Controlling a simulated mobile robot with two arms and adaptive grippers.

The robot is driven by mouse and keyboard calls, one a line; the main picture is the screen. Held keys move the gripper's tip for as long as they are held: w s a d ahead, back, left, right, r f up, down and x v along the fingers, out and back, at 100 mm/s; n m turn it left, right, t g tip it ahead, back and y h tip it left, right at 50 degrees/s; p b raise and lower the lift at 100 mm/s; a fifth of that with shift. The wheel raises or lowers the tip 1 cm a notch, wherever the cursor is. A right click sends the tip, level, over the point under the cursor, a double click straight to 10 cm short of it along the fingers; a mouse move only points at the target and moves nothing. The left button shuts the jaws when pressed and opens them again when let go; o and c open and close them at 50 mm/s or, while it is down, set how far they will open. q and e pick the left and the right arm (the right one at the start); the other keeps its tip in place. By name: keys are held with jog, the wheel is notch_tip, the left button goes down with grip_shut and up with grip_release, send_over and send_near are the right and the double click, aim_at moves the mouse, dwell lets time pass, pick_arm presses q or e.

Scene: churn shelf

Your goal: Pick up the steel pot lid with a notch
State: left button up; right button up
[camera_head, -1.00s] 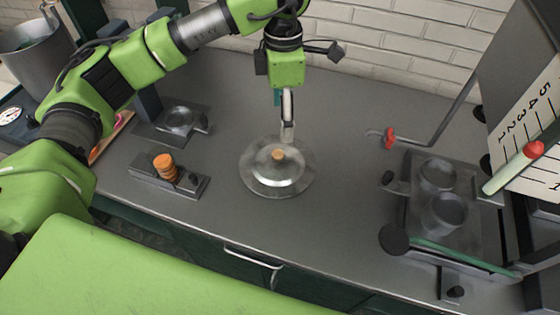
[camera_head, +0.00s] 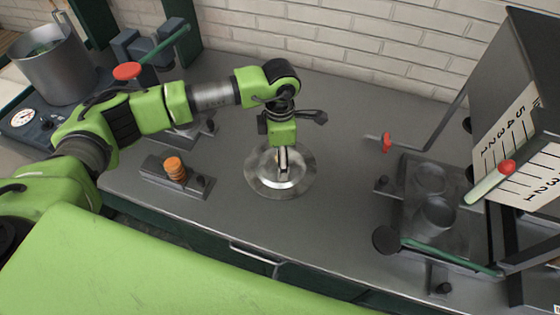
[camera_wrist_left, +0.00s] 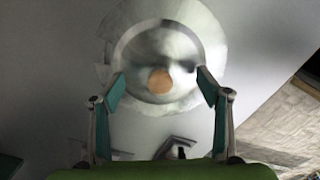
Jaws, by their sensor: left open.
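The steel pot lid (camera_head: 262,182) lies flat on the grey counter in the head view, round and shiny. My left gripper (camera_head: 283,168) is above it, pointing down, and hides the lid's knob there. In the left wrist view the lid (camera_wrist_left: 190,50) has a round orange-brown knob (camera_wrist_left: 160,81) at its middle. The open fingers of my left gripper (camera_wrist_left: 160,82) stand apart on either side of the knob, with nothing held between them. I cannot make out the notch. My right gripper is not in view.
A small block with a stack of orange discs (camera_head: 174,168) stands left of the lid. A metal fixture with clear cups (camera_head: 437,214) and a red-handled rod (camera_head: 387,142) are at the right. A steel pot (camera_head: 57,68) is at the far left.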

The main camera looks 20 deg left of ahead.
pick_arm(q)
jog(key=shift+f, duration=0.1)
jog(key=shift+s, duration=0.1)
grip_shut()
dwell(0.3)
